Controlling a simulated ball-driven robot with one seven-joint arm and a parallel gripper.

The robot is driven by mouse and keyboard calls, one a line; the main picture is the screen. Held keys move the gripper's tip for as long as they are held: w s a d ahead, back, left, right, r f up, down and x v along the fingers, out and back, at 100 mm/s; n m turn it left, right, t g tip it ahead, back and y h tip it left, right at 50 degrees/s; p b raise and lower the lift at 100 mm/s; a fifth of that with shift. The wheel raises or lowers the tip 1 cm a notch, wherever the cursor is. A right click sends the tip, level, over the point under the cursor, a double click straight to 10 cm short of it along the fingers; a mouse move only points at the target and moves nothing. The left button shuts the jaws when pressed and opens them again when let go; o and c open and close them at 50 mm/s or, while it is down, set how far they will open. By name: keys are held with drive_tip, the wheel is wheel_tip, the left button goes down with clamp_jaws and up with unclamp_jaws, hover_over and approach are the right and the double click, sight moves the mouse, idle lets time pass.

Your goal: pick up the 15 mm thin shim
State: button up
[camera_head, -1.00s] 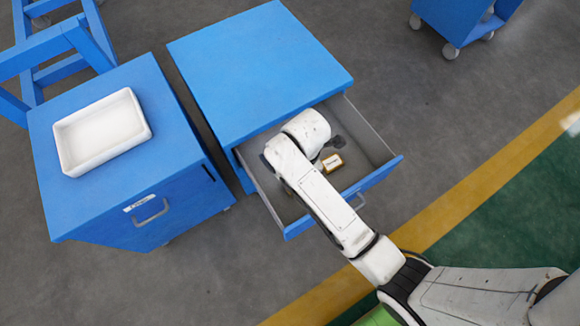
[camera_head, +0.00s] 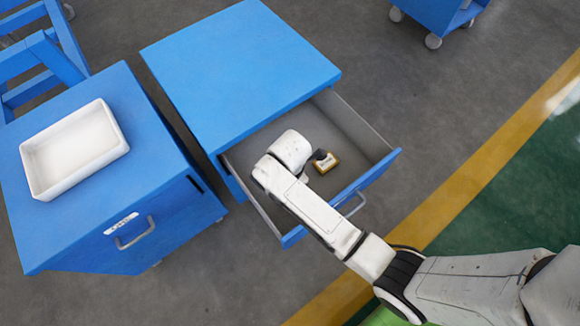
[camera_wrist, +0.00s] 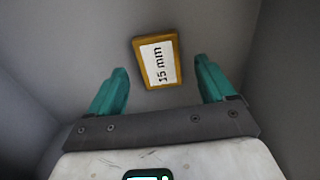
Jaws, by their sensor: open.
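The 15 mm thin shim (camera_wrist: 158,61) is a small block with an orange-yellow border and a white label reading "15 mm". It lies in the open drawer and shows slightly tilted in the wrist view, just beyond my fingertips and between their lines. In the head view the yellow block (camera_head: 326,162) lies beside my wrist, a dark part of my gripper partly over it. My gripper (camera_wrist: 160,78) is open, with two teal fingers spread apart and nothing between them. My fingers are largely hidden by my arm in the head view.
The open drawer (camera_head: 377,178) of the blue cabinet (camera_head: 240,70) has grey walls close around my gripper. A second blue cabinet (camera_head: 150,235) at the left bears an empty-looking white tray (camera_head: 75,150). A blue cart (camera_head: 440,15) stands far off at the top right.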

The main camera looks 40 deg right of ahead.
drive_tip(key=shift+f, duration=0.95)
drive_tip(key=c, duration=1.2)
